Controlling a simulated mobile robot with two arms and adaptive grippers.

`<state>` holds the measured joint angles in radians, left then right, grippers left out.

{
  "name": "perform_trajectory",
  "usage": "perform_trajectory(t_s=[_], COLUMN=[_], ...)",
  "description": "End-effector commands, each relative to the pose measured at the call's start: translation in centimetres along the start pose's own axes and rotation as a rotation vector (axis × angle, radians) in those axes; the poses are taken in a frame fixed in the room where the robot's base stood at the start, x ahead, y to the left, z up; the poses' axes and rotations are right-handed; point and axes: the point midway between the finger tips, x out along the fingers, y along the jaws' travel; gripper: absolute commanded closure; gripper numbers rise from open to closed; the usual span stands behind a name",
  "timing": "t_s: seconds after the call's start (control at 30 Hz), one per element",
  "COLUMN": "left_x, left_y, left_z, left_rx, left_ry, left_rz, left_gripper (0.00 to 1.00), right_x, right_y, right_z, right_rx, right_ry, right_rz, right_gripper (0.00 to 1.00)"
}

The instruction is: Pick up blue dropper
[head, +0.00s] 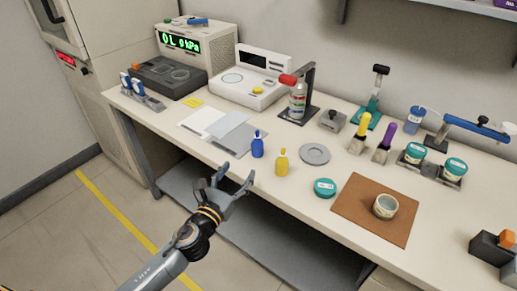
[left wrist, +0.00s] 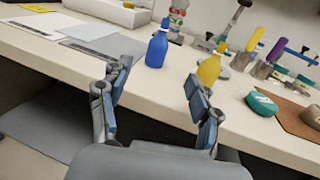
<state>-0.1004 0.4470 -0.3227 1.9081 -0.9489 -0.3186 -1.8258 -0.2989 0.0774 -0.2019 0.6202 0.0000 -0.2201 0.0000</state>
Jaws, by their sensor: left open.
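The blue dropper (head: 257,145) is a small blue bottle with a pointed tip, standing upright near the front edge of the bench. In the left wrist view the blue dropper (left wrist: 157,48) stands beyond my fingers, nearly between them. My left gripper (head: 231,179) is open and empty, just off the bench's front edge and short of the dropper. It also shows in the left wrist view (left wrist: 155,85) with its fingers spread. A yellow dropper (head: 282,162) stands just right of the blue one. My right gripper is not in view.
Paper sheets (head: 204,121) lie left of the droppers. A grey round dish (head: 315,154) and a teal lid (head: 324,187) lie to the right. A brown mat (head: 351,207) holds an open jar (head: 385,205). The bench edge (head: 210,160) lies between my gripper and the droppers.

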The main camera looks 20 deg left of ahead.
Motion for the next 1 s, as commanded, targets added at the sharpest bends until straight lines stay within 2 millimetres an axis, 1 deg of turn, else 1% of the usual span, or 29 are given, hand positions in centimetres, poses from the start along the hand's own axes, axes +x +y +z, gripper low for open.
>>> perform_trajectory(t_s=[0.03,0.1,0.2,0.3,0.53,0.7,0.8,0.9,1.0], left_x=[1.2,2.5,4.3,5.5,7.0,9.6,10.8,11.3,11.5], left_y=[0.0,0.0,0.0,0.0,0.0,-0.1,-0.1,-0.1,-0.1], left_z=[0.2,0.1,-0.1,-0.1,-0.3,-0.8,-0.7,-0.6,-0.6], left_rx=[0.001,-0.003,-0.003,-0.003,-0.004,-0.006,-0.005,-0.006,-0.005], left_ry=[-0.003,-0.003,-0.001,-0.001,0.0,-0.001,0.0,0.001,0.002], left_rz=[0.0,0.001,0.0,0.0,0.0,-0.001,0.0,0.0,0.0], left_gripper=[0.37,0.37,0.37,0.37,0.37,0.37,0.37,0.37,0.37], right_x=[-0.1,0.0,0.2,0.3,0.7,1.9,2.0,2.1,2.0], right_y=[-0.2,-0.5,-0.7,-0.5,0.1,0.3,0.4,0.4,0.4], right_z=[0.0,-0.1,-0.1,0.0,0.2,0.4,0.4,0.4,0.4], right_rx=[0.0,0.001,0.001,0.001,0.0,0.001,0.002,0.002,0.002], right_ry=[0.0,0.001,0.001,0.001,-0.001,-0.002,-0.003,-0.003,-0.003], right_rz=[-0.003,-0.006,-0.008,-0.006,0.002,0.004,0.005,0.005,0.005], right_gripper=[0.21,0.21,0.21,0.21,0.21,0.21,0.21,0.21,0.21])
